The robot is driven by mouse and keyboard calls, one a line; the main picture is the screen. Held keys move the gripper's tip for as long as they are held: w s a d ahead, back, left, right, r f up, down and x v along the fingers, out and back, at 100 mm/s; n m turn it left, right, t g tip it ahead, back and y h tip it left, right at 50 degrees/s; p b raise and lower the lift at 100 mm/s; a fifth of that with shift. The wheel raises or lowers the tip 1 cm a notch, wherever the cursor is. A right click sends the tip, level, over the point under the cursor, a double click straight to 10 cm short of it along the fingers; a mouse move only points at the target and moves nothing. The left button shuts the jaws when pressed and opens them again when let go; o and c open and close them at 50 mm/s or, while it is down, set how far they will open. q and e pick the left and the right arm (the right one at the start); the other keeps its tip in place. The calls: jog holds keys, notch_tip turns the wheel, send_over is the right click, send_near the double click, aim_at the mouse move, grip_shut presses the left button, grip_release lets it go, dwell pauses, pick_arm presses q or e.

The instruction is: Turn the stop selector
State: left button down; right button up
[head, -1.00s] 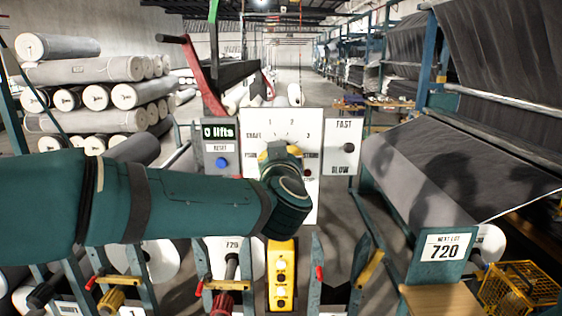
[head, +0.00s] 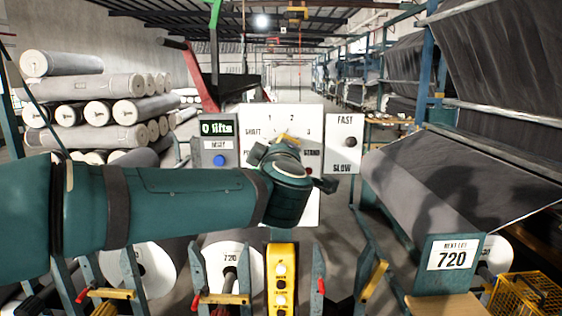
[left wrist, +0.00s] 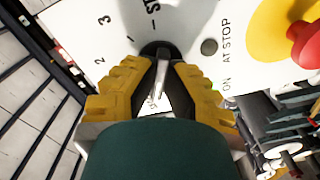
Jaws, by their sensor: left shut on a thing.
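The selector (left wrist: 161,64), a dark round knob with a pale bar, is on a white panel (head: 310,210) printed with 1, 2, 3 and STAND. My left gripper (left wrist: 160,75) is shut on the selector, with its yellow fingers on either side of the pale bar. In the head view my left gripper (head: 286,138) is in front of the panel and hides the selector, so its setting cannot be read there. A small dark round lamp or button (left wrist: 209,47) marked ON AT STOP is beside it. My right gripper is not in view.
A red and yellow emergency button (left wrist: 306,42) is near the gripper. A grey box (head: 220,145) with a display and blue button is left of the panel; a FAST/SLOW plate (head: 344,125) is right. A yellow pendant (head: 281,280) hangs below. Fabric rolls (head: 85,88) are stacked left.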

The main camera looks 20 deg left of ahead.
pick_arm(q)
jog(key=shift+n+b, duration=2.2)
jog(key=shift+n, duration=1.5)
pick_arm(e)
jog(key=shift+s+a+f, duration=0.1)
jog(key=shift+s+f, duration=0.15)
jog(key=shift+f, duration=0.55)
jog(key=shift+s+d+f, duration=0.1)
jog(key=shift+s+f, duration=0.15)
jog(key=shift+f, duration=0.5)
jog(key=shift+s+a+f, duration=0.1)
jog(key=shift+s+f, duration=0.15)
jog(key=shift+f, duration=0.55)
pick_arm(q)
jog(key=shift+r, duration=0.1)
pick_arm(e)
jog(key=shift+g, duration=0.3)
pick_arm(q)
jog(key=c, duration=1)
grip_release()
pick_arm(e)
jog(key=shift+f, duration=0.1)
pick_arm(q)
jog(key=v, duration=1.2)
